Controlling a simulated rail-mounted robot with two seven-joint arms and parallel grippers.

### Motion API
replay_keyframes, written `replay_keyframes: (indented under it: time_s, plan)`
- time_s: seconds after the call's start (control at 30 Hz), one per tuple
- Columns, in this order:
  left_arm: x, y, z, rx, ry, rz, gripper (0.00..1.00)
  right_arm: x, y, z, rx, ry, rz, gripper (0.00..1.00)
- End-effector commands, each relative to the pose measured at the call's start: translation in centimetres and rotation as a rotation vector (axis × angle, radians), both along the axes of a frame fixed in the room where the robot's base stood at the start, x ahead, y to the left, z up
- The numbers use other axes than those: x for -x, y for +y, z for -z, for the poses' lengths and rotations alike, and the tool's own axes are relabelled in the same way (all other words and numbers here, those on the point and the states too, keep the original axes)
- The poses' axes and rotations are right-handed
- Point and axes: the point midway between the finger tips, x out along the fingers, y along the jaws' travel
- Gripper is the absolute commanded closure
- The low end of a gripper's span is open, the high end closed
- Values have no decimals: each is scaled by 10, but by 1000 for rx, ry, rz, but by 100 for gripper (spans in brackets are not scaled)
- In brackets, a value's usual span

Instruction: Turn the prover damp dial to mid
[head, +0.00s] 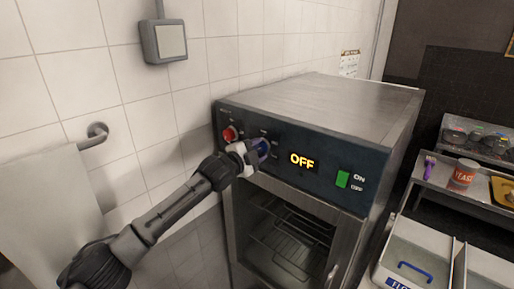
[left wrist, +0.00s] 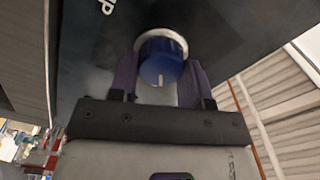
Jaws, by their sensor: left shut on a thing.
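The prover (head: 315,95) is a steel oven-like cabinet with a dark front panel. Its blue dial (head: 263,146) sits on the panel between a red knob (head: 231,133) and a display reading OFF (head: 302,160). My left gripper (head: 256,152) is shut on the blue dial. In the left wrist view the dial (left wrist: 162,62) lies between the two purple-grey fingers, with a light pointer mark (left wrist: 160,81) on its face toward the bottom of the picture. The scale around the dial is too small or hidden to read. My right gripper is not in view.
A green ON/OFF switch (head: 342,179) sits right of the display. The glass door (head: 283,236) below is shut, with racks inside. A steel counter with a can (head: 463,174) and trays stands at the right. A tiled wall (head: 65,60) with a grey box (head: 165,42) is at the left.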

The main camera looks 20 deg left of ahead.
Motion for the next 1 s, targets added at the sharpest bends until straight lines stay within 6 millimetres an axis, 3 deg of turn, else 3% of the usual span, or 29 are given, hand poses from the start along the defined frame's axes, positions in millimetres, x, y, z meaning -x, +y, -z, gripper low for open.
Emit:
replay_keyframes:
  time_s: [0.8,0.83,1.0]
  plan:
    - [0,0,0,-95,-37,0,80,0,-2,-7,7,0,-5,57]
    - [0,0,0,-95,-37,0,54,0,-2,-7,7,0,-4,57]
    - [0,0,0,-95,-37,0,38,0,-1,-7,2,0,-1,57]
